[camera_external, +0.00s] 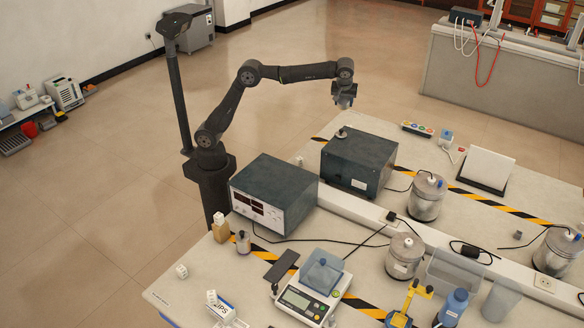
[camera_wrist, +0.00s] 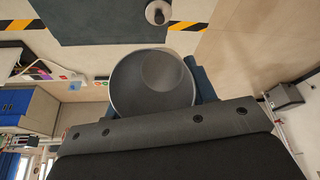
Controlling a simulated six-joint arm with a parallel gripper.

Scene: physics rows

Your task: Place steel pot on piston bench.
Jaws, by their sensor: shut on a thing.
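My gripper (camera_external: 344,96) is raised in the air, behind and above the dark green box (camera_external: 352,163) on the bench. In the wrist view a round grey metal pot (camera_wrist: 153,84) sits between the blue-grey fingers, and my gripper is shut on it. I look into its open mouth, which seems empty. In the external view the pot is small and hard to tell from the fingers. I cannot tell for sure which part is the piston bench.
A second dark box with a display (camera_external: 272,196) stands nearer my base. Lidded metal jars (camera_external: 427,197), a scale (camera_external: 309,298), bottles and cables crowd the bench. A white panel (camera_external: 486,169) stands at the right. Free bench surface lies behind the dark green box.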

